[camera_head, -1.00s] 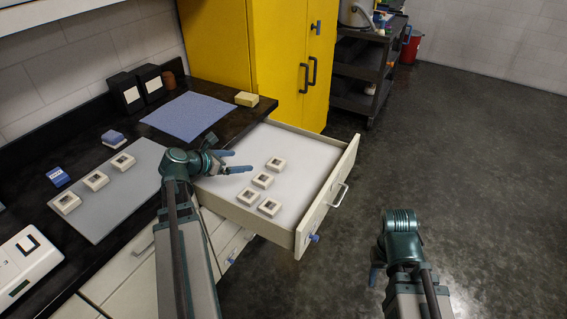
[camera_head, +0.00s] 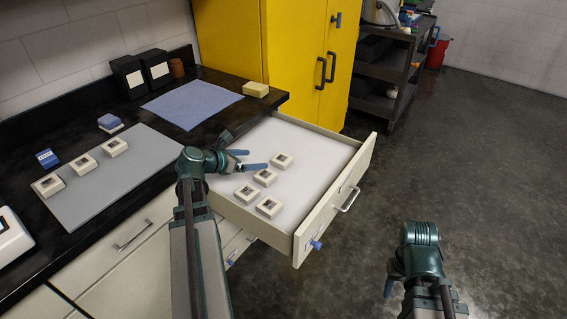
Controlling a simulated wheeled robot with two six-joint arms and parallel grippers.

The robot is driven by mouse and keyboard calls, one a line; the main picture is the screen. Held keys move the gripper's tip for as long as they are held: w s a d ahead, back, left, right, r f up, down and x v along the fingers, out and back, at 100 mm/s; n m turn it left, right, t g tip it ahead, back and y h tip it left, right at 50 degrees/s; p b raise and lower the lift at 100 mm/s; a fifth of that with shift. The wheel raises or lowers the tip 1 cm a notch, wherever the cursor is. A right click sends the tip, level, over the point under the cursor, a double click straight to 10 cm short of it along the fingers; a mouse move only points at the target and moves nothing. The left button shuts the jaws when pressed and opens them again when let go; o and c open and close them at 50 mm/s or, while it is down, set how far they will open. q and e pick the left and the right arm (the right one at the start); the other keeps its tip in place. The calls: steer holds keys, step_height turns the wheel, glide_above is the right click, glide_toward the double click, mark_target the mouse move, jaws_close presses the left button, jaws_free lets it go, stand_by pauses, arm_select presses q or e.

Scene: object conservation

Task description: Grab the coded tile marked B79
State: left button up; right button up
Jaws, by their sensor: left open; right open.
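Several small cream tiles with dark square windows are in view, and their codes are too small to read, so I cannot tell which is B79. In the open drawer (camera_head: 330,152) lie a far tile (camera_head: 282,160), a middle tile (camera_head: 265,177), a left tile (camera_head: 247,193) and a near tile (camera_head: 269,207). Three more tiles (camera_head: 47,185) (camera_head: 83,164) (camera_head: 115,147) lie in a row on the grey mat (camera_head: 110,190). My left gripper (camera_head: 250,160) is open and empty over the drawer's left part, left of the far tile. My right gripper (camera_head: 391,284) is open over the floor, partly hidden by its arm.
The drawer front (camera_head: 340,200) juts out from the black counter (camera_head: 28,245). A blue cloth (camera_head: 193,108), a yellow sponge (camera_head: 256,90), dark boxes (camera_head: 128,77) and small blue items (camera_head: 48,158) rest on the counter. A yellow cabinet (camera_head: 290,50) stands behind. Floor at right is clear.

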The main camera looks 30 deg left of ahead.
mark_target(282, 158)
arm_select(q)
steer(key=b+x, duration=0.6)
steer(key=x, duration=0.7)
steer(key=shift+w+f, duration=0.25)
steer(key=shift+r, duration=0.1)
steer(key=c, duration=1.5)
steer(key=shift+o, duration=0.2)
